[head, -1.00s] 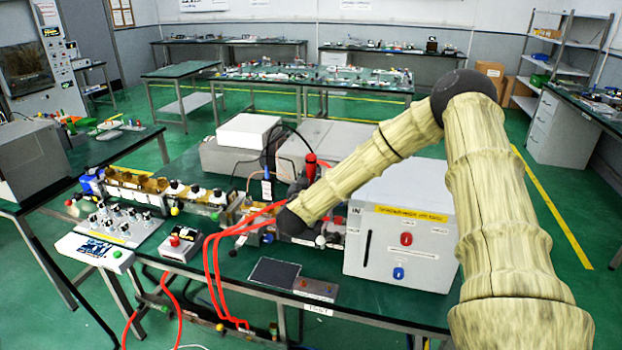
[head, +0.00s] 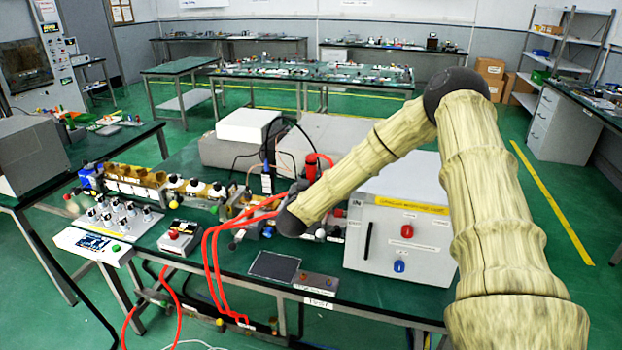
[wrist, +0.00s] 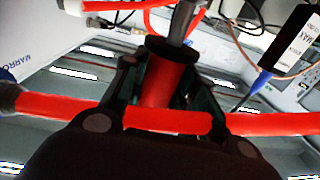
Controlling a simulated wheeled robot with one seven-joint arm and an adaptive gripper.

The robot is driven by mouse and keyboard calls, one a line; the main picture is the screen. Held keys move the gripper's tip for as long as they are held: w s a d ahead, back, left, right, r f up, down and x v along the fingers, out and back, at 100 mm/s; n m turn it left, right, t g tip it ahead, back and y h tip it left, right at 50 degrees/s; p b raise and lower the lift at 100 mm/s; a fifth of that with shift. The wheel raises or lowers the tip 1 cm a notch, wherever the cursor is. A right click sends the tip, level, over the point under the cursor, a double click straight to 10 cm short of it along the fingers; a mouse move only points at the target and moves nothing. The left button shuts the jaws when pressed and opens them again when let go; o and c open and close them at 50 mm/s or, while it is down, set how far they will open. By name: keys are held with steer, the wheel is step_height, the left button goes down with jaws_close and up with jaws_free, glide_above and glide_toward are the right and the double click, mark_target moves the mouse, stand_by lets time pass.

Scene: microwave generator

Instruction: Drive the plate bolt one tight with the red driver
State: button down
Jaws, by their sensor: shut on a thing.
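The red driver (wrist: 158,82) stands between the fingers of my gripper (wrist: 163,85) in the wrist view. My gripper is shut on its red handle; a black collar and a grey shaft show past the handle. In the head view a red upright piece (head: 311,168), which looks like the driver, shows just behind the end of my arm among the bench equipment. My gripper is mostly hidden there behind my wrist. I cannot make out plate bolt one or the driver's tip in either view, so I cannot tell whether they touch.
A red hose (wrist: 60,104) crosses close in front of my gripper in the wrist view.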

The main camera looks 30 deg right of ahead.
mark_target(310, 168)
steer(key=shift+f+b, duration=0.65)
steer(key=shift+f, duration=0.6)
steer(key=shift+s+f+b, duration=0.1)
steer(key=shift+f+b, duration=0.35)
steer(key=shift+f, duration=0.65)
stand_by(3.1)
steer(key=shift+r, duration=0.15)
steer(key=shift+r+p, duration=2.8)
steer(key=shift+r, duration=1.75)
steer(key=shift+f, duration=0.1)
